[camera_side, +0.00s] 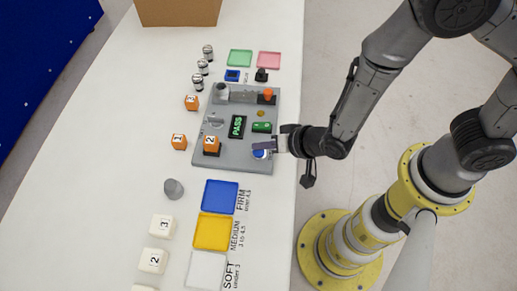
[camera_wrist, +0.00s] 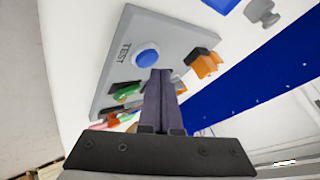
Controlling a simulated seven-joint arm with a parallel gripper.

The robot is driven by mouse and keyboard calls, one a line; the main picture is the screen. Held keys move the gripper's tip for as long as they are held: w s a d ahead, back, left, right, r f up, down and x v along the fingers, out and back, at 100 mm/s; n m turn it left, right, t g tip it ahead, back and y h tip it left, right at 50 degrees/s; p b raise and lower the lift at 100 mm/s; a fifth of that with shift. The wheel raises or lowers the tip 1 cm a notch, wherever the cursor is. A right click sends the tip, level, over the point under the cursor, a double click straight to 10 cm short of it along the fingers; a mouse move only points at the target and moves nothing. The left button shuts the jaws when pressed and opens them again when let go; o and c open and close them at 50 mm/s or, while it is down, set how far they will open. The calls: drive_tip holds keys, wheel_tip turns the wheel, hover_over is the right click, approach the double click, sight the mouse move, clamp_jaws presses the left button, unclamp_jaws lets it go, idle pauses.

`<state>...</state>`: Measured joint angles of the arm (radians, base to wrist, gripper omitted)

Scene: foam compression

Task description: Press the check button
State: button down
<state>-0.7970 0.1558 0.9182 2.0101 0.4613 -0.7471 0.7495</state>
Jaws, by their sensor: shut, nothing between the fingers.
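A blue round button (camera_wrist: 147,58) sits on the grey panel (camera_wrist: 170,25), next to the word TEST. In the side view the button (camera_side: 259,154) is at the panel's near right corner, partly covered by my gripper (camera_side: 262,146). My gripper (camera_wrist: 161,74) is shut and empty, its fingertips at the button's edge in the wrist view; I cannot tell if they touch it. No label reading "check" is legible. A display (camera_side: 237,126) on the panel reads PASS. An orange block marked 2 (camera_side: 211,143) sits on the panel's left part.
A green part (camera_side: 262,127) and an orange-topped part (camera_side: 268,95) stand on the panel. Loose orange blocks (camera_side: 179,141) lie left of it. Blue (camera_side: 221,196), yellow (camera_side: 212,232) and white trays lie in front. Green and pink trays (camera_side: 269,60) are behind.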

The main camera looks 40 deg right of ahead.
sight(263, 154)
drive_tip(key=shift+r, duration=0.15)
drive_tip(key=shift+r, duration=2.4)
